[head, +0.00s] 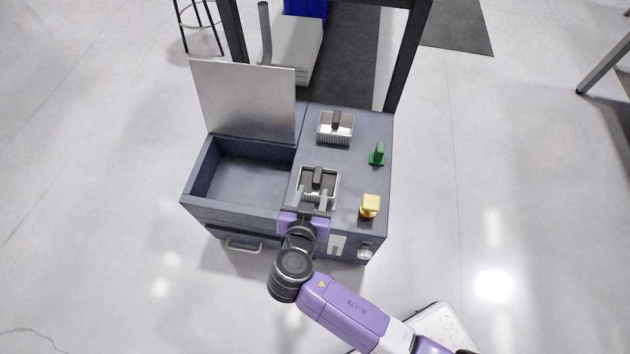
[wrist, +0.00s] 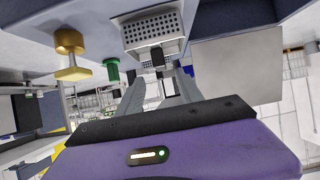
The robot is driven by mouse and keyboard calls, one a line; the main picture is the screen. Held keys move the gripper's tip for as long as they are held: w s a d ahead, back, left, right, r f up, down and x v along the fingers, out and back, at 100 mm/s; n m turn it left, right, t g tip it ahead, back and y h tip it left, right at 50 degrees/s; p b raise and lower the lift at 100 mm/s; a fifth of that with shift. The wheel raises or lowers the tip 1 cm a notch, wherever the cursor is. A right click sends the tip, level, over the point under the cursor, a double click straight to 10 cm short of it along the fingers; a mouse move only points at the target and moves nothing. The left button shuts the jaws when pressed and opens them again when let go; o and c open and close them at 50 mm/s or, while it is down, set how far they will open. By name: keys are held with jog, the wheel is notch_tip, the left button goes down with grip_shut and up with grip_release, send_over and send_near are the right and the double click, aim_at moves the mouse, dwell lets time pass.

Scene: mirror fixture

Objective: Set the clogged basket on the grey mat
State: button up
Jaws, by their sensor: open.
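Two metal baskets with dark upright handles are on the right half of a blue-grey cabinet top: a rear basket (head: 336,138) and a front basket (head: 331,178). I cannot tell which is clogged. My gripper (head: 312,190) is open and empty at the front basket, its fingers spread to either side of the handle (head: 318,175). In the wrist view, the perforated front basket (wrist: 152,30) and its handle (wrist: 157,57) appear just beyond my open gripper (wrist: 160,76). The contents of both baskets are unclear. No grey mat is identifiable on the cabinet.
An open, empty-looking bin (head: 247,180) fills the cabinet's left half, with a tall raised panel (head: 243,100) behind it. A green knob-like piece (head: 377,155) and a yellow one (head: 370,206) stand near the right edge. Dark mats (head: 455,25) lie on the floor behind.

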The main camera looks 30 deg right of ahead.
jog(key=v, duration=0.2)
jog(key=shift+s+a+r, duration=0.1)
jog(key=shift+s+a, duration=0.1)
jog(key=s+d+f+n+y, duration=0.25)
jog(key=s+n+y, duration=0.35)
jog(key=s, duration=1)
jog(key=s+d+r+t, duration=0.1)
jog(key=s+r, duration=0.2)
jog(key=r, duration=0.4)
jog(key=s+d+r+t, duration=0.1)
jog(key=s+r+t, duration=0.1)
jog(key=s+r, duration=0.2)
jog(key=s+d+r+n+t+y, duration=0.1)
jog(key=s+r, duration=0.3)
jog(key=r, duration=0.7)
jog(key=shift+d+t, duration=0.3)
jog(key=shift+t, duration=0.3)
jog(key=shift+s, duration=0.1)
